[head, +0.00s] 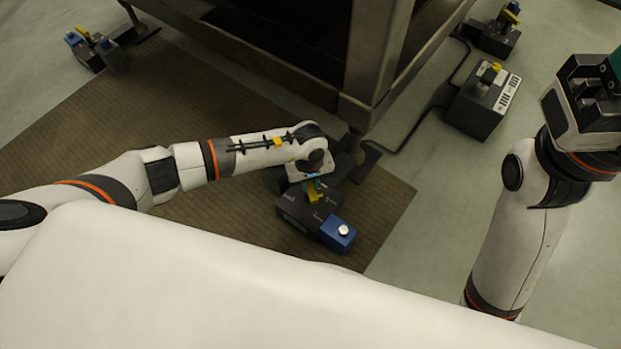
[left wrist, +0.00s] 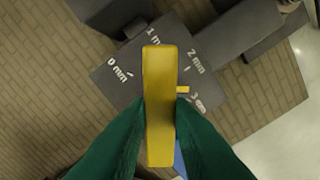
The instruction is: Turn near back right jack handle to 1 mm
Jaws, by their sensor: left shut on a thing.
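The near jack (head: 305,210) is a dark box on the brown mat, with a blue block (head: 337,233) with a pale round top at its front. Its yellow handle (head: 314,193) is partly hidden by my left gripper (head: 312,184). In the left wrist view the yellow handle (left wrist: 158,105) stands between the green fingers, which are shut on it. The dial (left wrist: 120,62) reads 0 mm, 1 mm, 2 mm and a partly covered 3 mm. The handle's far end lies just below the 1 mm label; a small yellow tab sticks out right, between 2 mm and 3 mm. My right gripper (head: 603,85) is raised at the right edge, partly cut off.
A metal frame leg (head: 370,65) stands right behind the jack. A grey box with a yellow handle (head: 482,103) stands at the right, cabled along the floor. Other jacks stand at far left (head: 95,48) and far right (head: 498,35). A white surface (head: 180,290) fills the front.

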